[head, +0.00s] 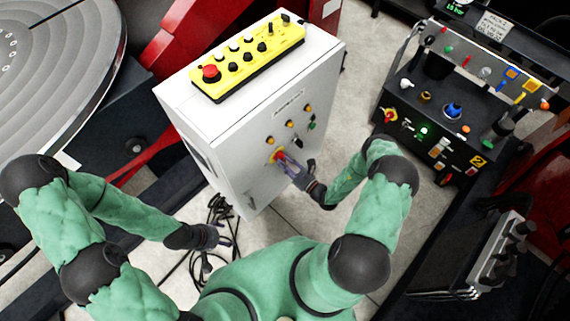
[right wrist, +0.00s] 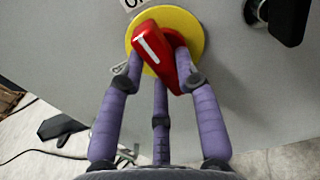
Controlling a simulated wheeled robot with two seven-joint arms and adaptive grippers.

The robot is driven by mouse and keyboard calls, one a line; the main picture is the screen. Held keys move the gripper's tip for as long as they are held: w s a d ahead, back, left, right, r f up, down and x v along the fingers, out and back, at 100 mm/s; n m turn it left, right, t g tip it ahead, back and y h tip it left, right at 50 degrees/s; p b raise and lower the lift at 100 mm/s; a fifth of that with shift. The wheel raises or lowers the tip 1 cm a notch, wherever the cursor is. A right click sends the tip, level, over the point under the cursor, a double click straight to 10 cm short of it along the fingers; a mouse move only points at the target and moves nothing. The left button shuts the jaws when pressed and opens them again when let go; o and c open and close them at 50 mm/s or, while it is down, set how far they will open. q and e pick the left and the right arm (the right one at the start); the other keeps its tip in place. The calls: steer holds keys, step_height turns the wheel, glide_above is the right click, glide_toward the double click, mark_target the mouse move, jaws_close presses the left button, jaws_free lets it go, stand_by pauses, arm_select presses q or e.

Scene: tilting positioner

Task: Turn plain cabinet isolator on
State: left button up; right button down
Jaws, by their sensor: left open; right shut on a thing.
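The plain white-grey cabinet (head: 235,150) stands upright in the middle of the head view. Its isolator (head: 279,157) is a red handle on a yellow round plate low on the front face. In the right wrist view the red handle (right wrist: 160,52) carries a white line and leans to the upper left over the yellow plate (right wrist: 195,30). My right gripper (right wrist: 156,80) is shut on the handle, its purple fingers on both sides and one below. A label above the plate is cut off. My left gripper (head: 226,241) is open and empty, low and left of the cabinet.
A yellow control box (head: 248,58) with a red button lies on the cabinet top. A black latch (right wrist: 283,18) sits right of the isolator. Cables (head: 212,268) lie on the floor near my left gripper. A dark control bench (head: 400,105) stands at the right.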

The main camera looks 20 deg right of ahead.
steer(key=shift+m, duration=0.6)
steer(key=c, duration=0.9)
jaws_free()
steer(key=v, duration=1.2)
steer(key=shift+a, duration=0.15)
